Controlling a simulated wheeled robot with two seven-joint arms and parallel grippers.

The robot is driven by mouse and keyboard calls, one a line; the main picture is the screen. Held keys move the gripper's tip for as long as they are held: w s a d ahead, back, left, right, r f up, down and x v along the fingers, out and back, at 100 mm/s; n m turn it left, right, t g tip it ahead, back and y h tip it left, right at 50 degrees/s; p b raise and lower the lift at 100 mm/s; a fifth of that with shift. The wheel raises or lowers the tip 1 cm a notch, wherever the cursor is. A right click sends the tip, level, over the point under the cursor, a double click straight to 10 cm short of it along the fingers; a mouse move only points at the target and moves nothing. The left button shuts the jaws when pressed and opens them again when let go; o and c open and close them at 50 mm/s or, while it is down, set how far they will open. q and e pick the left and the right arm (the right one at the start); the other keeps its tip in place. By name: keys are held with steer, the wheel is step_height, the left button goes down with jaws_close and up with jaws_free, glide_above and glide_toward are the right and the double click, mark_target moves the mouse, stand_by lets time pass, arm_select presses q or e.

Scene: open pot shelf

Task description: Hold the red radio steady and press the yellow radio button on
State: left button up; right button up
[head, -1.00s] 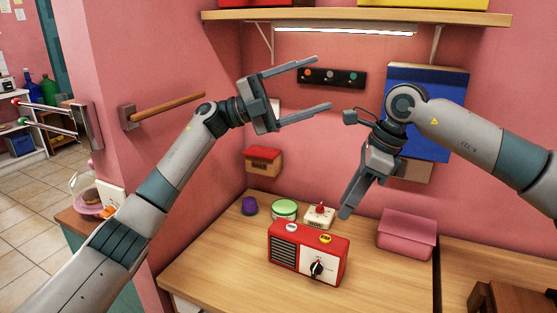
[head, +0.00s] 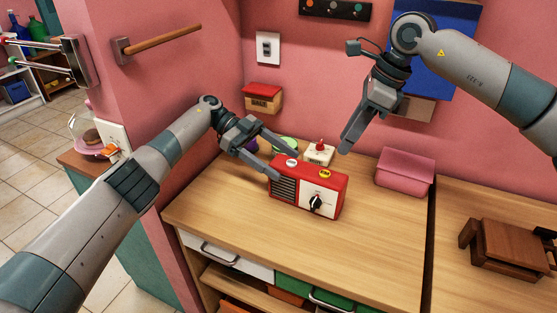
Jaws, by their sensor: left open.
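The red radio (head: 308,197) stands upright on the wooden counter, with a dark grille on its left front and a white panel with a black knob. A yellow button (head: 325,174) is on the right of its top, and a white button (head: 292,162) is on the left. My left gripper (head: 288,167) is open at the radio's left end, one finger toward the front and one toward the back; I cannot tell whether they touch it. My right gripper (head: 346,148) hangs above and right of the radio, pointing down, its finger gap hidden by the angle.
Behind the radio are a white box with a red knob (head: 319,153), a green-lidded tin (head: 286,143) and a purple item (head: 252,145). A pink bin (head: 405,172) stands to the right. The counter (head: 245,220) in front is clear.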

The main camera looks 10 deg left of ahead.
mark_target(302, 177)
arm_select(q)
steer(key=shift+d+f, duration=0.1)
stand_by(0.3)
steer(key=shift+x, duration=3.65)
steer(key=c, duration=1.7)
arm_select(e)
steer(key=shift+c, duration=0.9)
jaws_close()
